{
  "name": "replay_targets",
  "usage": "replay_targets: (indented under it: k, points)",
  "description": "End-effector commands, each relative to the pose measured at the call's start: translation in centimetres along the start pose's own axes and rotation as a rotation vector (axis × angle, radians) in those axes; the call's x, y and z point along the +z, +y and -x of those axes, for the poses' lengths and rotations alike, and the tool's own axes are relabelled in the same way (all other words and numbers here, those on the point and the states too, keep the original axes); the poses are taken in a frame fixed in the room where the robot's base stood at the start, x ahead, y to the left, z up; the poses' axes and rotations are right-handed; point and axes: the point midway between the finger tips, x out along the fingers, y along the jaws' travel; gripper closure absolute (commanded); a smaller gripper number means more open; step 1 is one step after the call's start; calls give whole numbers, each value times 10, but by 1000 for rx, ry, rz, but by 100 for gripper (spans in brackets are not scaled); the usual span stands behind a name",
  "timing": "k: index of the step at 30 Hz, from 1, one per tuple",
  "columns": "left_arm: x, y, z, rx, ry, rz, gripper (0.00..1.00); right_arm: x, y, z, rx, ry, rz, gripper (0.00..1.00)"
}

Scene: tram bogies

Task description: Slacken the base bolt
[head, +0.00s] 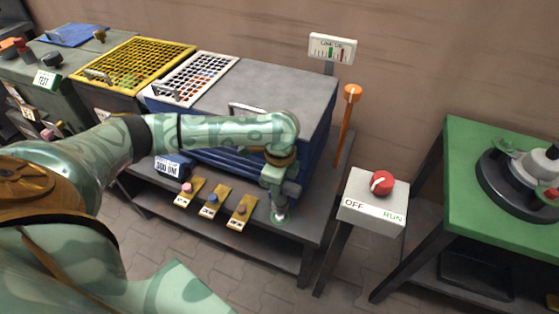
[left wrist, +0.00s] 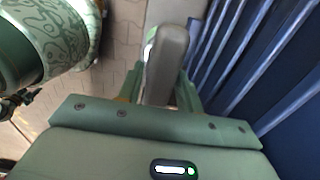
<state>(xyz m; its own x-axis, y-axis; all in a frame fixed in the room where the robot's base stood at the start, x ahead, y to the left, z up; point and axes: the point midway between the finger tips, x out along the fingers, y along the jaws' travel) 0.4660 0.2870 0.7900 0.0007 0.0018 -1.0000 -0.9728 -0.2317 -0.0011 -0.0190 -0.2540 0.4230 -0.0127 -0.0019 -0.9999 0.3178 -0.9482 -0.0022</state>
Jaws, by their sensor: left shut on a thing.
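My left gripper (head: 279,212) is at the front right corner of the dark bench, low beside the blue ribbed unit. In the left wrist view its green fingers (left wrist: 160,95) are shut on a grey rounded bar (left wrist: 168,62). The bar runs away from the camera between the fingers, and its far end is hard to make out. I cannot tell whether it is a tool handle or a fixed part. No base bolt can be made out in either view; the arm and hand cover part of the bench corner. My right gripper is not in view.
Beside the hand are several yellow plates with buttons (head: 240,212) and the blue ribbed unit (left wrist: 270,70). An orange-topped post (head: 347,125) and an OFF/RUN switch box (head: 372,205) with a red knob stand to the right. A green table (head: 470,190) is farther right.

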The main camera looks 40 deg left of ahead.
Motion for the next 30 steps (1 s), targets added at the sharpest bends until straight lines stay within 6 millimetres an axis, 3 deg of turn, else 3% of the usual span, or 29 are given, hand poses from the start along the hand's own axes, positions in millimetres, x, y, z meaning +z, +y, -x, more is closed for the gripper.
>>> replay_targets:
  k: [15, 30]
  points:
    - [-1, 0, -42, 0, 2, 1, 100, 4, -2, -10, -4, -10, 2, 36]
    - [0, -1, -52, -2, 1, 1, 100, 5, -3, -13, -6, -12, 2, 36]
